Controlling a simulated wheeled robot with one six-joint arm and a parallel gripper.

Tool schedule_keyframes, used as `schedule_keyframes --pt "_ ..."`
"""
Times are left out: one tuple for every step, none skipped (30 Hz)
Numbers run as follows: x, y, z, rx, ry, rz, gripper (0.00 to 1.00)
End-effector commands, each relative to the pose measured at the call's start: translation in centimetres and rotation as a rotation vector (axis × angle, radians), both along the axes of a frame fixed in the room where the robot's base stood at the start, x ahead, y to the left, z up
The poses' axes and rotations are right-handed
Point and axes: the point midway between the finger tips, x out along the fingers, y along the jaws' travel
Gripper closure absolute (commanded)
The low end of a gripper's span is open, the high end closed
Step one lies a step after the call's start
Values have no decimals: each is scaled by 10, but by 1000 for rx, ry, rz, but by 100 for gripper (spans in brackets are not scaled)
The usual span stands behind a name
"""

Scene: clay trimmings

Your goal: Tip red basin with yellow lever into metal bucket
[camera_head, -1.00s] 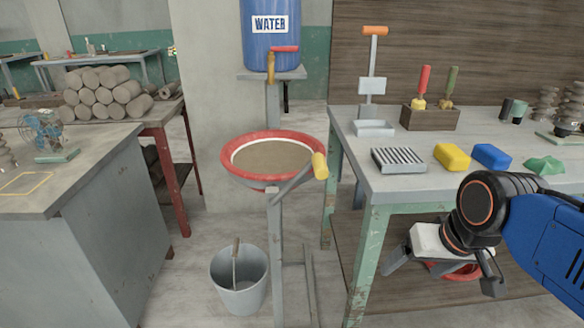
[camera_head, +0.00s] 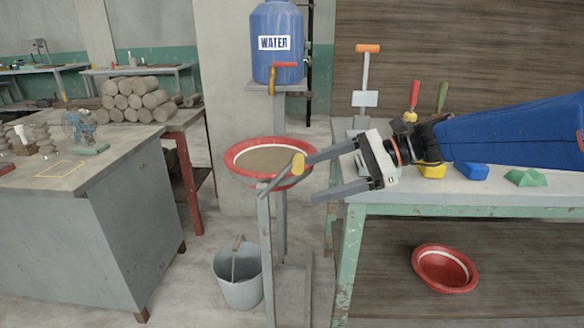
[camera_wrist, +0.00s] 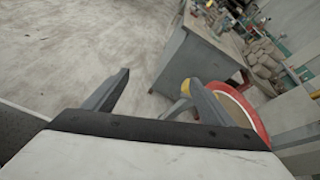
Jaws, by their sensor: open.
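The red basin (camera_head: 240,172), full of grey-brown matter, sits level on a grey stand. Its lever ends in a yellow grip (camera_head: 298,164) on the right. The metal bucket (camera_head: 240,290), its handle up, stands on the floor below and slightly left of the basin. My gripper (camera_head: 311,179) is open and empty, reaching in from the right, with its upper fingertip close to the yellow grip. In the wrist view, the yellow grip (camera_wrist: 186,87) and the basin rim (camera_wrist: 248,103) show beside and behind the right finger, partly hidden. I cannot tell whether they touch.
A blue water tank (camera_head: 277,50) with a tap stands above and behind the basin. The green-legged table (camera_head: 460,190) on the right carries tools and colored blocks, with another red basin (camera_head: 445,268) on its lower shelf. A grey workbench (camera_head: 100,170) stands left, with floor between.

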Motion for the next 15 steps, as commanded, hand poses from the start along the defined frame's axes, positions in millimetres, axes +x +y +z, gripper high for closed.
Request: schedule_keyframes --pt "12 5 6 43 41 -12 23" --pt "19 7 11 70 66 -21 23" --pt "28 10 17 107 100 -31 23" --pt "34 13 22 136 126 -37 23" --pt "42 15 27 165 151 -46 23" --pt "51 17 33 203 185 -54 23" --pt "58 19 38 230 210 -60 23" --pt "65 20 43 257 233 -65 23" --pt "73 21 48 290 261 -70 23" --pt "78 22 51 311 281 -74 23" --pt "83 23 54 329 296 -76 23" --pt "88 23 58 350 312 -80 23" --pt "91 23 59 361 323 -81 23" --pt "93 24 61 370 330 -83 23" --pt "95 24 62 379 337 -83 23"
